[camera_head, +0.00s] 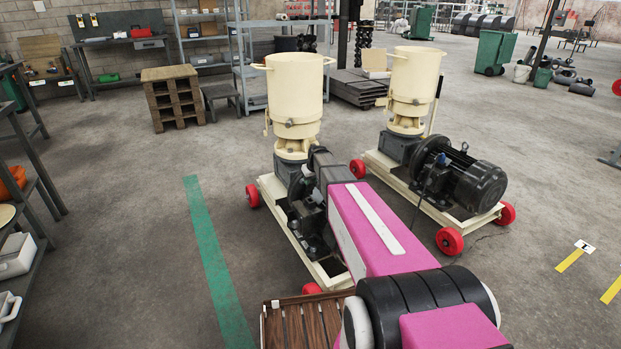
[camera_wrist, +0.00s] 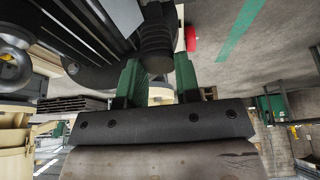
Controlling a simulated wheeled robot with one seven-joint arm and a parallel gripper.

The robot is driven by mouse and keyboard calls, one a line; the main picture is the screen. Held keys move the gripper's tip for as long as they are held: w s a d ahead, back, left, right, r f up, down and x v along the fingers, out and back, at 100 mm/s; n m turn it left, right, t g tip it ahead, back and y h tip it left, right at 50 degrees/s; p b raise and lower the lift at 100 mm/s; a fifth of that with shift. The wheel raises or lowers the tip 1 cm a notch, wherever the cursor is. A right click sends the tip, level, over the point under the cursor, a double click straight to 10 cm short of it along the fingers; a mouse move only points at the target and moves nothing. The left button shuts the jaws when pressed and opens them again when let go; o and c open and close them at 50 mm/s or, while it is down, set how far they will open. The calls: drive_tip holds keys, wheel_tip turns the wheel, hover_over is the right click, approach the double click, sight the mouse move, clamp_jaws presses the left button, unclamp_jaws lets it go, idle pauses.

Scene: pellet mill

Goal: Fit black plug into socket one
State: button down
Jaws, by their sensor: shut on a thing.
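My gripper (camera_wrist: 158,78) shows in the wrist view, its two green fingers on either side of a black, ribbed, rounded piece, which I take to be the black plug (camera_wrist: 157,40). The fingers are shut on it. The near pellet mill (camera_head: 297,95), with a cream hopper and red wheels, stands ahead in the head view. My arm reaches over its base, beside the motor end. A dark finned motor (camera_wrist: 70,28) lies close to the left of the fingers in the wrist view. My arm hides the fingers and plug in the head view. I cannot make out socket one.
A second pellet mill (camera_head: 413,85) with a black motor (camera_head: 468,180) stands just to the right. A wooden slatted surface (camera_head: 300,322) is at the bottom. Shelving (camera_head: 20,240) stands at the left. The floor around the green stripe (camera_head: 215,260) is clear.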

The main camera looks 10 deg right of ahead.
sight(311, 191)
drive_tip(key=shift+f, duration=1.5)
drive_tip(key=shift+f, duration=1.9)
idle(3.0)
drive_tip(key=shift+c, duration=1.3)
unclamp_jaws()
drive_tip(key=shift+r, duration=0.1)
